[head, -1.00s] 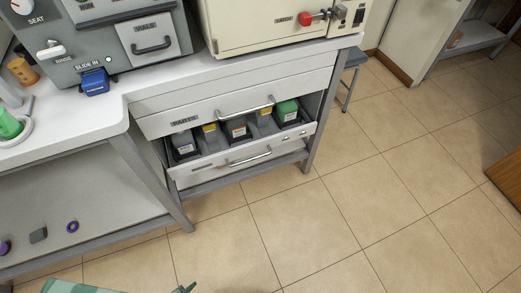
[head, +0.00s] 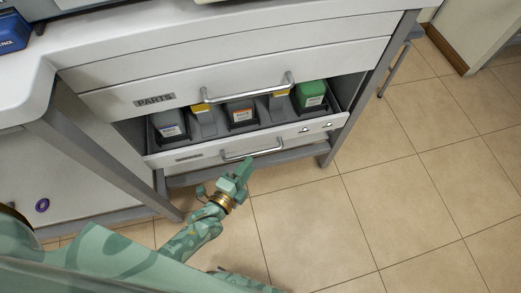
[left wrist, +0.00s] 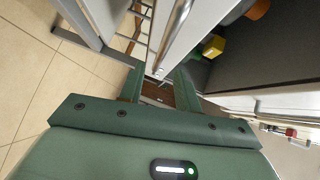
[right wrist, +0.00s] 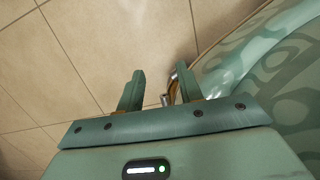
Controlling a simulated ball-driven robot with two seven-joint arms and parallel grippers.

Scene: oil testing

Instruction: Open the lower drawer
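The lower drawer (head: 290,136) has a white front with a silver handle (head: 262,152). It stands partly pulled out under the closed drawer labelled PARTS (head: 130,101), and its contents show from above. My left gripper (head: 243,168) is just in front of the lower drawer's handle. In the left wrist view its fingers (left wrist: 160,88) are apart, with a silver handle bar (left wrist: 176,38) running down toward the gap between them; I cannot tell whether they touch it. My right gripper (right wrist: 158,92) is open and empty, above the floor beside my own patterned body.
The drawer holds a green-topped container (head: 311,95), a grey one (head: 168,125), an orange-labelled one (head: 241,114) and yellow items. A grey table leg (head: 105,165) stands left of the drawers. Tiled floor (head: 400,215) is free at right.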

